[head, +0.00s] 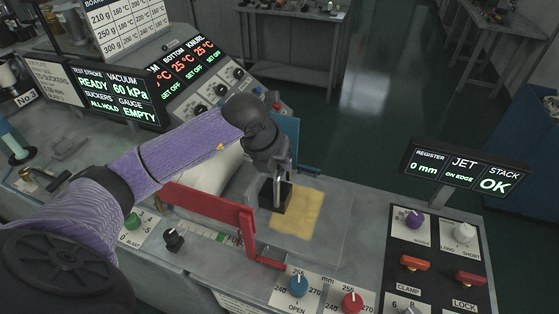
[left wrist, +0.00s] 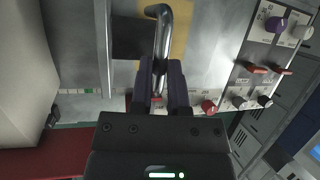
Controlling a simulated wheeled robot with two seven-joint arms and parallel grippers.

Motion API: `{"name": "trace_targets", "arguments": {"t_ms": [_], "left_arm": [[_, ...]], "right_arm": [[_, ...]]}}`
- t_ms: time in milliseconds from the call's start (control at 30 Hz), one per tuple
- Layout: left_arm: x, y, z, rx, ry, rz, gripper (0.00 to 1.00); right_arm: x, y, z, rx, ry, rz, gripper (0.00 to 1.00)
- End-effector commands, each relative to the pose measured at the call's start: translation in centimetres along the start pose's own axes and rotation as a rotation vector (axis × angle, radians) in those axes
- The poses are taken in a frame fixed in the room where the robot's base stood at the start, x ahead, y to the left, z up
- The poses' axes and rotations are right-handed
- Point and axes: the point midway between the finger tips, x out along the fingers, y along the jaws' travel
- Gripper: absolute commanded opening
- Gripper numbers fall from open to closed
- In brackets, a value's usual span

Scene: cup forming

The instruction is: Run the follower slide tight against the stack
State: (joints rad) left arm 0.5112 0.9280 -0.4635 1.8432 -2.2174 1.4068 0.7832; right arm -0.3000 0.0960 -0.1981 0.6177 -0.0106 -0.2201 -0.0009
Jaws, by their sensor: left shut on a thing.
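The follower slide appears to be the dark block (head: 273,196) on the metal bed, with a bent metal handle (left wrist: 163,28) rising by it. My left gripper (head: 276,172) is over the block, and in the left wrist view (left wrist: 165,85) its fingers are shut on the handle. The stack appears to be the flat yellow blanks (head: 301,214) just right of the block; they also show in the left wrist view (left wrist: 180,38). The handle and fingers cover the border between block and blanks, so I cannot tell whether they touch. My right gripper is in neither view.
A red rail (head: 207,206) stands left of the block and a blue plate (head: 287,131) behind it. A display (head: 465,172) reads register 0 mm, on edge, stack OK. A knob panel (head: 436,250) lies right. The bed right of the blanks (head: 338,222) is clear.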

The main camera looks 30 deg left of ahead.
Motion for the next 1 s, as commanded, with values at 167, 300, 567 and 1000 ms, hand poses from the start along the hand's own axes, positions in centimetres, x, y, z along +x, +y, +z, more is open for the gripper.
{"name": "trace_targets", "arguments": {"t_ms": [167,300,567,1000], "left_arm": [[-0.03,0.0,0.03,0.0,-0.001,0.0,0.0],[-0.04,0.0,0.03,0.0,-0.001,0.0,0.0],[-0.04,-0.01,0.04,0.0,-0.001,0.0,0.0],[-0.06,-0.01,0.06,0.0,-0.002,-0.001,0.0]], "right_arm": [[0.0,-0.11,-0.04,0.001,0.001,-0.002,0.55],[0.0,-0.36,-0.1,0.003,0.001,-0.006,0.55],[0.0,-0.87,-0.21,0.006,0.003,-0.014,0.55],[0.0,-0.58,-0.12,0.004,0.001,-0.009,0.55]]}}
